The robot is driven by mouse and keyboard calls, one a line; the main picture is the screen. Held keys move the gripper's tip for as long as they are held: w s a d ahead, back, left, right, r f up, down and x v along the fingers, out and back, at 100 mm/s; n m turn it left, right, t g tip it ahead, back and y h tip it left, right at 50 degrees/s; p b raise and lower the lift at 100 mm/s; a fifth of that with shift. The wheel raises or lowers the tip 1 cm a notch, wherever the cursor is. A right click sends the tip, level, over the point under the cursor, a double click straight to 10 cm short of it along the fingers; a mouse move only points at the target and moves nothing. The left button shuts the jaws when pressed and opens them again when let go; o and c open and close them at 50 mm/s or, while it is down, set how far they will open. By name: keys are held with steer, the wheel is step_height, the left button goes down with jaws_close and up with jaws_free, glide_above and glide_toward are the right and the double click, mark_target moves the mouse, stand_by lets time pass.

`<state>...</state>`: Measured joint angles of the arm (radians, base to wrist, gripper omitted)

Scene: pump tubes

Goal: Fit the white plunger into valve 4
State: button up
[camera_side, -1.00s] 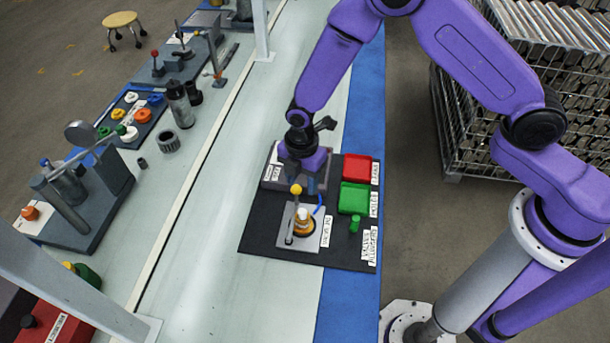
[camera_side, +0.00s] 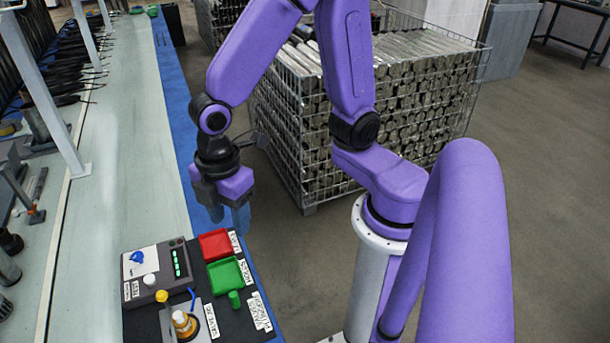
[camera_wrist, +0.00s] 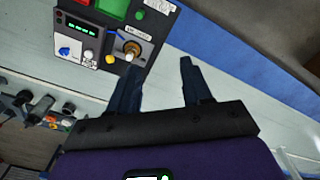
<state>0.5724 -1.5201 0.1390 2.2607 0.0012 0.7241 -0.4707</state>
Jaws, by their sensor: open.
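The amber valve (camera_side: 186,328) stands on a pale plate at the near end of the black mat. A white piece (camera_side: 180,317), apparently the white plunger, sits upright at its top; I cannot tell how deep it is. The valve also shows in the wrist view (camera_wrist: 126,44), with the white tip (camera_wrist: 129,57). The valve label (camera_side: 212,320) is not clearly legible. My gripper (camera_side: 226,214) is empty and raised beyond the red tray, away from the valve. In the wrist view its fingers (camera_wrist: 160,66) are apart with nothing between them.
A grey box (camera_side: 174,270) with green lights carries a blue knob (camera_side: 137,257) and a white knob (camera_side: 149,280). A yellow-topped lever (camera_side: 162,296) stands beside the valve. Red (camera_side: 214,244) and green (camera_side: 228,272) trays and a green plunger (camera_side: 234,298) are right. A wire cage (camera_side: 300,130) stands behind.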

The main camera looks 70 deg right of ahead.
steer(key=s+d+r+m, duration=0.3)
steer(key=s+d+r, duration=0.1)
steer(key=s+d, duration=0.5)
steer(key=shift+s+d+r+m, duration=0.25)
steer(key=shift+s+d+m, duration=0.05)
steer(key=shift+s, duration=0.6)
stand_by(1.1)
